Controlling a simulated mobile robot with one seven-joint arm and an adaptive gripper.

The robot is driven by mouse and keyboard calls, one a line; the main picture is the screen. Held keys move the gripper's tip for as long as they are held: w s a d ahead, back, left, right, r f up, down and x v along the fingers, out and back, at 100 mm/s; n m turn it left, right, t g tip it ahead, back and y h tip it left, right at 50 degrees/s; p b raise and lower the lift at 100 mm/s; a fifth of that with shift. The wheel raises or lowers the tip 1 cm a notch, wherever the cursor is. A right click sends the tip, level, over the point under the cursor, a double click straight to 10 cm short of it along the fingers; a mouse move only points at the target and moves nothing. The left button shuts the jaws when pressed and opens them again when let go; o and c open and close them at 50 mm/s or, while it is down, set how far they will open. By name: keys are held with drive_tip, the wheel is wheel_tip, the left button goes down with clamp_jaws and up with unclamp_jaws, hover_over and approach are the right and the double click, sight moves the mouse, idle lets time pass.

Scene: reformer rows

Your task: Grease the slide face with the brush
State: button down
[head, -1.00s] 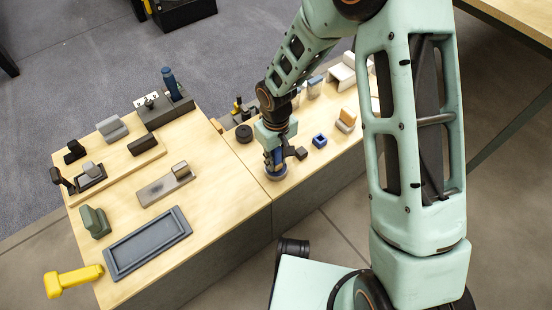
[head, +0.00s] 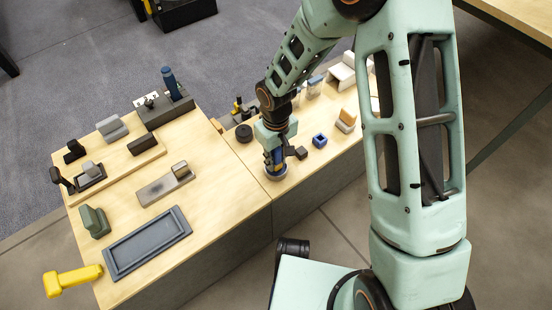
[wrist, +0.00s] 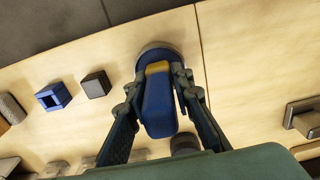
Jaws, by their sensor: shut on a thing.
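The brush (wrist: 160,108) has a blue handle and a tan collar, and stands roughly upright in a round grey-blue pot (wrist: 152,49). My gripper (wrist: 159,84) is shut on the brush handle, with a finger on each side. In the head view my gripper (head: 274,158) is over the same pot (head: 277,174), near the seam between two bench tops. The bristles are hidden in or behind the pot. A flat grey plate with a raised block, likely the slide (head: 160,190), lies on the left bench top with a dark smudge on its face.
A hollow blue cube (head: 320,141) and a dark cube (head: 301,153) sit right of my gripper. A dark disc (head: 244,133) lies behind it. A grey tray (head: 147,243) and yellow tool (head: 72,281) are at front left. Bare wood lies between pot and plate.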

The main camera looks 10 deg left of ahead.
drive_tip(key=shift+r, duration=0.1)
drive_tip(key=shift+r+p, duration=2.6)
drive_tip(key=shift+r, duration=0.75)
